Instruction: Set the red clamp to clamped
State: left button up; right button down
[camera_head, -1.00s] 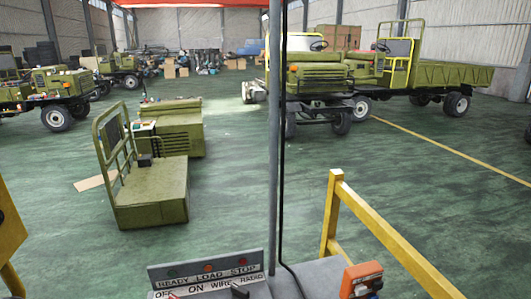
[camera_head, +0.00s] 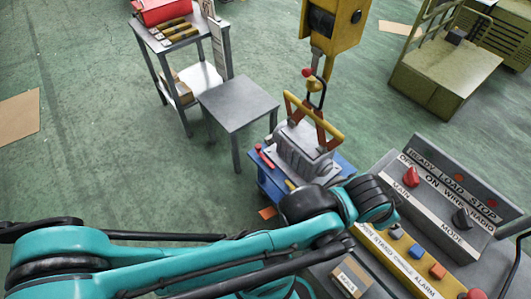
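A red handle (camera_head: 265,156), which I take to be the red clamp, stands at the left edge of a blue cart (camera_head: 343,162). It looks raised and tilted, but whether it is clamped I cannot tell. A grey ribbed housing (camera_head: 303,150) sits on the cart beside it. A yellow handle (camera_head: 290,185) shows at the cart's near side, partly hidden by my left arm. My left arm crosses the bottom of the view, in front of the cart. I cannot make out either gripper's fingers.
A yellow hoist block (camera_head: 333,38) hangs above the housing, its hook at a yellow-and-red lifting frame (camera_head: 318,122). A control console (camera_head: 430,185) stands at the right. A grey table (camera_head: 238,101) and a shelf stand (camera_head: 183,22) are behind left. Floor at the left is open.

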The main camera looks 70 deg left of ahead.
aim_at(258, 147)
jog(key=k+j, duration=0.1)
jog(key=i+l+u, duration=0.1)
jog(key=u, duration=1.45)
